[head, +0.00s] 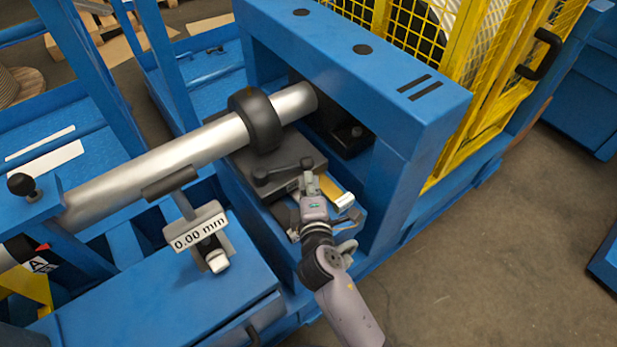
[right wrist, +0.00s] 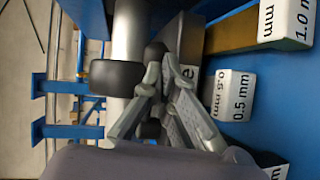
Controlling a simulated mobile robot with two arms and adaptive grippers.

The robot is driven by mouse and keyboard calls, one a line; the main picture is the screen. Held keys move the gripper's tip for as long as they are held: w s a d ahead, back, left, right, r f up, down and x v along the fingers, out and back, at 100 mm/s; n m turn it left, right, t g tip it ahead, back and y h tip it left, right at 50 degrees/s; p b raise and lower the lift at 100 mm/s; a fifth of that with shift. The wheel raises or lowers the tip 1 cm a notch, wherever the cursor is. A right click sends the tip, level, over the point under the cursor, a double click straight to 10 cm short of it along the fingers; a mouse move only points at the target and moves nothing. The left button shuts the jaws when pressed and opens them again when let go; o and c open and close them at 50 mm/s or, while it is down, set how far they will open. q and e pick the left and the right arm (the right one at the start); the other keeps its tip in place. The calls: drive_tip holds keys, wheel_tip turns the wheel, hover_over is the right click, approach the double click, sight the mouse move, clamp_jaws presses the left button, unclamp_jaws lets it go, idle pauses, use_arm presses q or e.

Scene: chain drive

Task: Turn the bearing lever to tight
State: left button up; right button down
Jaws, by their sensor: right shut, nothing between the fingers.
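The bearing lever (head: 282,171) is a dark bar with rounded ends on top of the dark grey bearing block (head: 308,150), beneath the shaft (head: 180,155). It lies nearly crosswise, one end toward my right gripper. My right gripper (head: 307,178) is shut and empty, its fingertips right by the lever's right end; I cannot tell whether they touch. In the right wrist view the gripper (right wrist: 166,78) has its fingertips beside a dark rounded knob (right wrist: 154,52). The fingers partly hide the lever and the block's markings there. My left gripper is not in view.
A black collar (head: 255,120) sits on the shaft. A gauge reading 0.00 mm (head: 200,232) stands at the left. A brass shim with a white tag (head: 345,200) lies right of the gripper; a 0.5 mm tag (right wrist: 232,108) is close by. The blue frame (head: 395,185) bounds the right side.

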sight(309, 167)
drive_tip(key=shift+w+f, duration=0.15)
drive_tip(key=shift+w, duration=0.55)
drive_tip(key=w+n+y+p, duration=0.1)
drive_tip(key=p, duration=0.1)
drive_tip(key=w+n+y+p, duration=0.1)
drive_tip(key=p, duration=0.1)
drive_tip(key=shift+r+g+y, duration=0.3)
drive_tip(key=shift+r, duration=0.1)
drive_tip(key=shift+w+f+n+y+p, duration=0.3)
drive_tip(key=shift+w+n+y+p, duration=0.2)
drive_tip(key=shift+w+y, duration=0.25)
drive_tip(key=shift+w+a+f, duration=0.1)
drive_tip(key=shift+w+a, duration=0.05)
drive_tip(key=shift+w, duration=0.15)
